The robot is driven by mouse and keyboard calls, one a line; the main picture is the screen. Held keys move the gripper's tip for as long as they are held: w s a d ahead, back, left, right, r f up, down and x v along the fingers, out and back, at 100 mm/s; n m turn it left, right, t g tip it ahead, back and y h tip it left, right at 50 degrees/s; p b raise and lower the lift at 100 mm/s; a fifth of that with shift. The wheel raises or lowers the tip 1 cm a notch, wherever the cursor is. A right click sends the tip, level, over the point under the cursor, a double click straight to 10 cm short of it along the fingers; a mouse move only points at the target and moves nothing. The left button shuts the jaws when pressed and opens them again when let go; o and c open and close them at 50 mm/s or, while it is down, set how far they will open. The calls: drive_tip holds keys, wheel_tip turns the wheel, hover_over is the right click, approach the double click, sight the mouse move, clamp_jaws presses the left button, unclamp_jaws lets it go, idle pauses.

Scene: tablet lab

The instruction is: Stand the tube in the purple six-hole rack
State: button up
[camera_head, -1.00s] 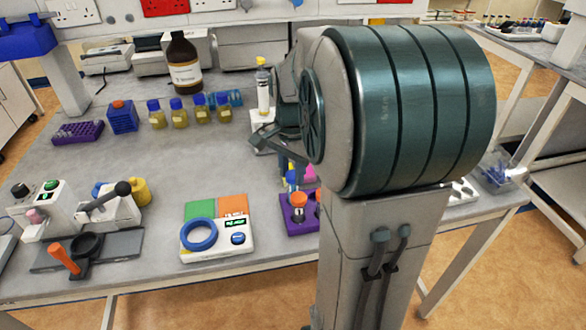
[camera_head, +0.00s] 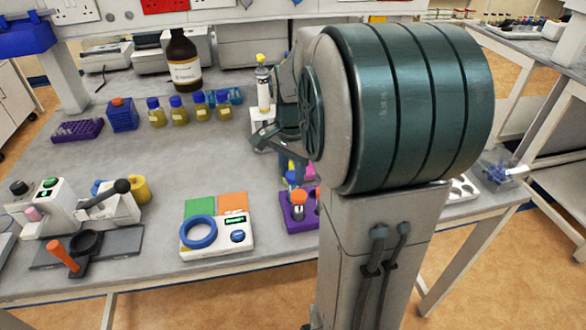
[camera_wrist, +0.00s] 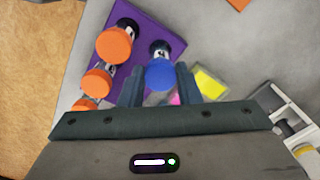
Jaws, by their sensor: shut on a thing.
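The purple six-hole rack (camera_head: 291,226) stands near the front of the bench, partly hidden by my arm in the head view. In the wrist view the rack (camera_wrist: 174,31) holds a row of orange-capped tubes (camera_wrist: 113,44) on its left side. My gripper (camera_wrist: 160,88) is shut on the blue-capped tube (camera_wrist: 159,75), with one finger on either side of the cap. The tube's lower end is over the rack's right part, beside the orange-capped tubes. I cannot tell how deep it sits in a hole. The gripper is mostly hidden behind my arm in the head view.
A balance with a blue ring (camera_head: 199,233) stands left of the rack. A white stand with a yellow-topped bottle (camera_head: 263,90) is behind.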

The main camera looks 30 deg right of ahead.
drive_tip(key=shift+f, duration=0.15)
drive_tip(key=o, duration=0.9)
wheel_tip(320, 180, up, 14)
drive_tip(key=shift+f+p, duration=0.1)
drive_tip(key=shift+p, duration=0.2)
drive_tip(key=shift+s+a+f+n+t, duration=0.7)
drive_tip(key=shift+s+a+f+n, duration=2.3)
drive_tip(key=shift+n, duration=0.35)
drive_tip(key=shift+s+a+f+n+t, duration=0.7)
drive_tip(key=shift+s+a+f+n, duration=2.05)
drive_tip(key=shift+s+f+n, duration=0.45)
drive_tip(key=shift+w, duration=0.15)
